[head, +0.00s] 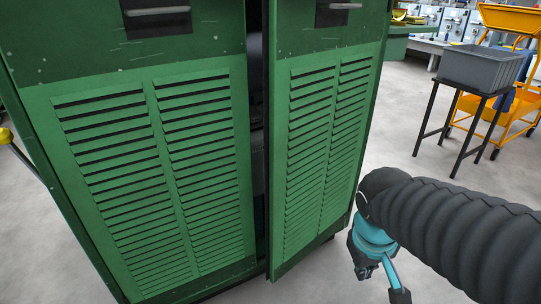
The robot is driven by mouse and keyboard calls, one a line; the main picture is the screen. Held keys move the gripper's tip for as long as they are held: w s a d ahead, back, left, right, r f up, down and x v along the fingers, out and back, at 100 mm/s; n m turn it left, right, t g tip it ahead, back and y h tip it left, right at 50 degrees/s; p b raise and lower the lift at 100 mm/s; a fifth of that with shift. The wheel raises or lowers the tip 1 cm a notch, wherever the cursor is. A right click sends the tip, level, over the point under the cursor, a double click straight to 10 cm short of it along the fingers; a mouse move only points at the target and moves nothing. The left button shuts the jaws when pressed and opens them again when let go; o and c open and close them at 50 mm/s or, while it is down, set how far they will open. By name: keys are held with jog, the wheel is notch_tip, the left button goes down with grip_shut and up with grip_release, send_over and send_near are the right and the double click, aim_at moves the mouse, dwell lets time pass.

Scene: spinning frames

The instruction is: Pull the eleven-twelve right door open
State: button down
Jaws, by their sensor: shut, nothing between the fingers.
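The right door (318,150) is a green louvred panel. Its left edge stands a little forward of the left door (155,170), with a dark gap between them, so it looks slightly ajar. A grey bar handle (343,6) sits in a dark recess near its top. My gripper (364,272) is at the lower right, beside the right door's outer lower edge and away from the handle. It is shut and empty, partly hidden by my dark sleeved arm, and appears apart from the door.
The left door also has a handle (155,11) in a recess. A grey bin (482,67) stands on a dark-legged stand at right, with an orange cart (518,100) behind. A green bench (398,30) is at the back. Grey floor between cabinet and stand is clear.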

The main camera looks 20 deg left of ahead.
jog(key=w+a+f+n+t+h, duration=0.1)
jog(key=w+a+f+n+h, duration=0.2)
jog(key=a, duration=0.6)
jog(key=w+a+f+n+t+h, duration=0.1)
jog(key=w+a+n+h, duration=0.15)
jog(key=w+a, duration=0.4)
jog(key=m+t+h, duration=0.1)
jog(key=t+h, duration=0.4)
jog(key=t, duration=0.5)
send_near(271, 155)
jog(key=a+r, duration=0.1)
jog(key=a, duration=0.2)
jog(key=shift+w+d+r, duration=0.1)
jog(key=shift+w+d, duration=1.05)
jog(key=shift+d, duration=0.45)
jog(key=shift+w+d, duration=1.1)
jog(key=shift+d, duration=0.5)
jog(key=shift+w+d+r, duration=0.1)
jog(key=shift+w+d, duration=1.05)
jog(key=shift+d, duration=0.4)
jog(key=shift+f, duration=0.1)
